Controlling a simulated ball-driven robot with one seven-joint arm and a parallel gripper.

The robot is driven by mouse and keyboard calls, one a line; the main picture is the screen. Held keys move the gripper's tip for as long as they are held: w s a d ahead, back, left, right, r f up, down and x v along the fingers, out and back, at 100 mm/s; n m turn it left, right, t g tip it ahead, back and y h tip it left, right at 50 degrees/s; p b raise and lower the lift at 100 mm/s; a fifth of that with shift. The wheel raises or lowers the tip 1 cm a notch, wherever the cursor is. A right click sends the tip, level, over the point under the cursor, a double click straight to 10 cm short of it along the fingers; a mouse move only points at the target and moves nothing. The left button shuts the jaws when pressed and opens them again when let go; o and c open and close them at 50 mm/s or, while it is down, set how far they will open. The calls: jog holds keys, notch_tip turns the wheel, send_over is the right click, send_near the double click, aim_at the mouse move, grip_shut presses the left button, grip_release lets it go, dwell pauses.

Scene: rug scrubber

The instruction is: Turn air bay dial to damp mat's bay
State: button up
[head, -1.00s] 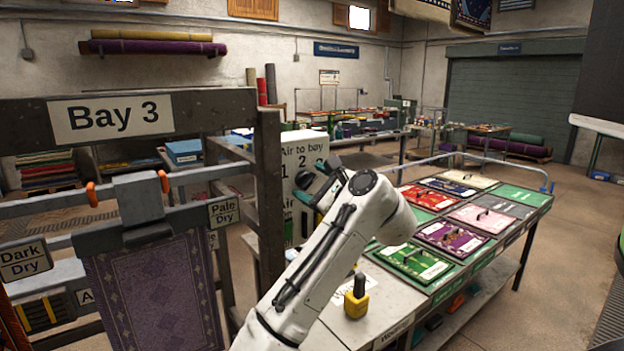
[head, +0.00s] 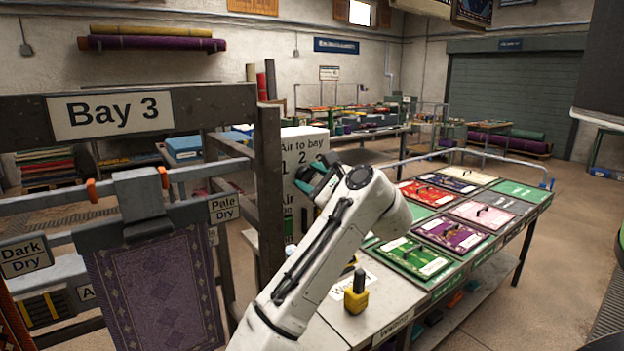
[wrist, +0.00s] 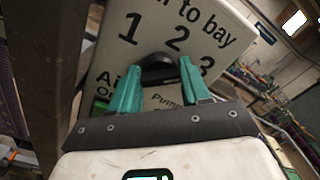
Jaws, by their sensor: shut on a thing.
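The white air box (head: 305,145), marked "Air to bay" with 1 and 2 showing, stands behind my arm in the head view. In the wrist view the box face (wrist: 225,30) shows the numbers 1, 2 and 3 in an arc above a black dial (wrist: 160,66). My gripper (wrist: 160,72) has its teal fingers on either side of this dial and is shut on it. Which number the dial points to is not clear. My gripper also shows in the head view (head: 314,178), against the box. A purple patterned mat (head: 155,290) hangs under the "Bay 3" sign (head: 110,115); whether it is damp I cannot tell.
"Dark Dry" (head: 25,256) and "Pale Dry" (head: 223,208) tags hang beside the mat. A dark post (head: 268,190) stands close left of the box. At right, a table holds several coloured panels (head: 453,234); a yellow-based, black-handled tool (head: 357,293) stands at its near end.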

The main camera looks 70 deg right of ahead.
jog(key=shift+f+n, duration=0.1)
jog(key=shift+n, duration=0.3)
jog(key=n+b, duration=0.1)
jog(key=n, duration=0.2)
jog(key=shift+f+n, duration=0.1)
jog(key=shift+n, duration=0.3)
jog(key=n, duration=0.5)
jog(key=shift+a, duration=0.1)
jog(key=n, duration=0.5)
jog(key=shift+f+n, duration=0.15)
jog(key=shift+n, duration=0.25)
jog(key=shift+w+f+n+p, duration=0.15)
jog(key=shift+n+p, duration=0.4)
jog(key=shift+n, duration=1.75)
jog(key=o, duration=1.1)
jog(key=shift+c, duration=0.2)
